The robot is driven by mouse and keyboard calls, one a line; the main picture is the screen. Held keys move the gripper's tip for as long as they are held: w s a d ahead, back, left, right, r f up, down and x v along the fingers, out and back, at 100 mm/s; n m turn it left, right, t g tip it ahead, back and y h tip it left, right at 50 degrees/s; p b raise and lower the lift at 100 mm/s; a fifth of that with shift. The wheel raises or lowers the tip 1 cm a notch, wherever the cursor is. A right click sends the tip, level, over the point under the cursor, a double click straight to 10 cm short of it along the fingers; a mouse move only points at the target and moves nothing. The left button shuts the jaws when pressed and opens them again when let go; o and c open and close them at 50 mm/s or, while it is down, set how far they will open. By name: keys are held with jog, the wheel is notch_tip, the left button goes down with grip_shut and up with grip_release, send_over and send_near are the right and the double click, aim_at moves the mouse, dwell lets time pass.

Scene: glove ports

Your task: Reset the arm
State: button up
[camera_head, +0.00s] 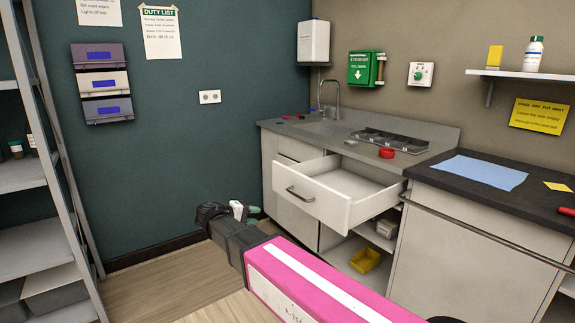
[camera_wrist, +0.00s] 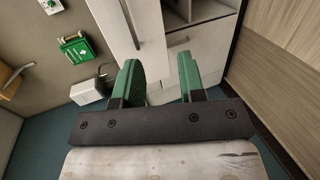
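My arm (camera_head: 310,285), pink with a white stripe, reaches up from the bottom right in the head view. It ends in a dark wrist and my gripper (camera_head: 247,213), which is in front of the white cabinet and left of the pulled-out drawer. In the wrist view, the two green fingers of my gripper (camera_wrist: 160,80) stand apart with nothing between them. Pale cabinet fronts show past the fingertips. In the head view the fingers are small and partly hidden by the wrist.
The white drawer (camera_head: 335,190) is open and looks empty. A yellow bin (camera_head: 365,260) sits on the low shelf below it. A shelf rack (camera_head: 75,190) stands left; floor (camera_head: 160,280) between is clear.

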jog(key=s+d+f+m+g+y, duration=0.2)
jog(key=s+d+f+y, duration=0.1)
jog(key=d+f, duration=0.4)
jog(key=s+d+f+m+g+y, duration=0.2)
jog(key=d+f, duration=0.5)
jog(key=d, duration=0.7)
jog(key=s+d+f+m+g+y, duration=0.3)
jog(key=s+d+f+y, duration=0.3)
jog(key=d, duration=0.4)
jog(key=shift+d+f+g+y, duration=0.25)
jog(key=shift+f+g+y, duration=0.25)
jog(key=shift+f, duration=0.05)
